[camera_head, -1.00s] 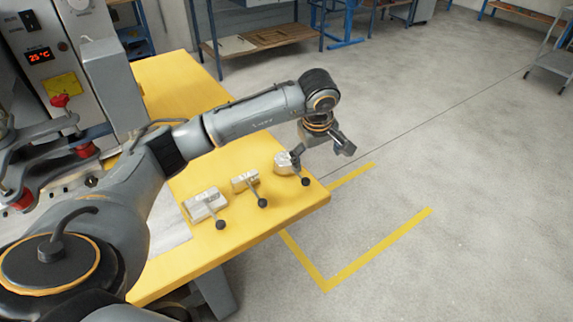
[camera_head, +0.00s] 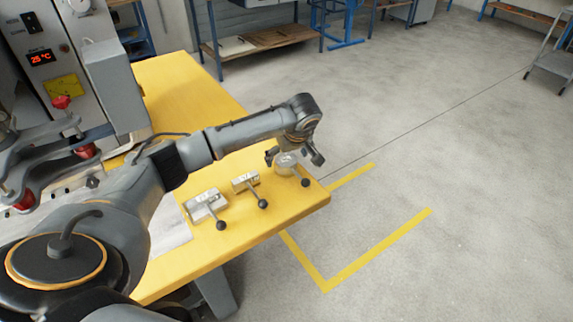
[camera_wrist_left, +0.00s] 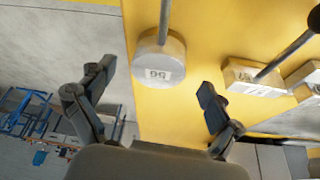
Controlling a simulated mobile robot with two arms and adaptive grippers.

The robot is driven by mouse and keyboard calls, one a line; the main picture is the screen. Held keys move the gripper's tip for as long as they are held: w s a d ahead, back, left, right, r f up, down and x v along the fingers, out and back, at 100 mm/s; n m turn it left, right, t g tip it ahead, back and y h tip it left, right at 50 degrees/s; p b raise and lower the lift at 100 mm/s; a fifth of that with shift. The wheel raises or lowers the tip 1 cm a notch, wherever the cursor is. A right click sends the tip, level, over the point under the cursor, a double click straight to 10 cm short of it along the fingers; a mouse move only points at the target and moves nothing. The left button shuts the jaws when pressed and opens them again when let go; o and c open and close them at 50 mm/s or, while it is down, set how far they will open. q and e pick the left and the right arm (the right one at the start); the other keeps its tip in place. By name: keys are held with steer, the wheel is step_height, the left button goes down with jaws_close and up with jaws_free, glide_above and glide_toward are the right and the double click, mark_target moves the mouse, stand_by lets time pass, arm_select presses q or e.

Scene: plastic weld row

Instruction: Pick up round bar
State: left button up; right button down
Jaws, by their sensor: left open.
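The round bar (camera_head: 286,164) is a short silvery metal cylinder with a rod handle ending in a dark ball. It stands near the right end of the yellow table (camera_head: 185,82). In the left wrist view the round bar (camera_wrist_left: 150,55) shows a white label on its side. My left gripper (camera_head: 294,157) is open and empty at the round bar, partly covering it in the head view. In the left wrist view the fingers of my left gripper (camera_wrist_left: 156,80) are spread, with the bar ahead between them. No contact is visible. My right gripper is not in view.
A small block with a handle (camera_head: 245,182) and a larger rectangular block with a handle (camera_head: 206,205) stand in a row left of the round bar. A grey machine (camera_head: 105,75) stands at the left. Open floor lies beyond the table's right edge.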

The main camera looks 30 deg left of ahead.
mark_target(286, 160)
arm_select(q)
steer(key=x, duration=0.3)
steer(key=shift+w+f, duration=0.1)
steer(key=shift+f, duration=0.05)
steer(key=shift+c, duration=0.4)
steer(key=c, duration=1.4)
steer(key=shift+c, duration=0.8)
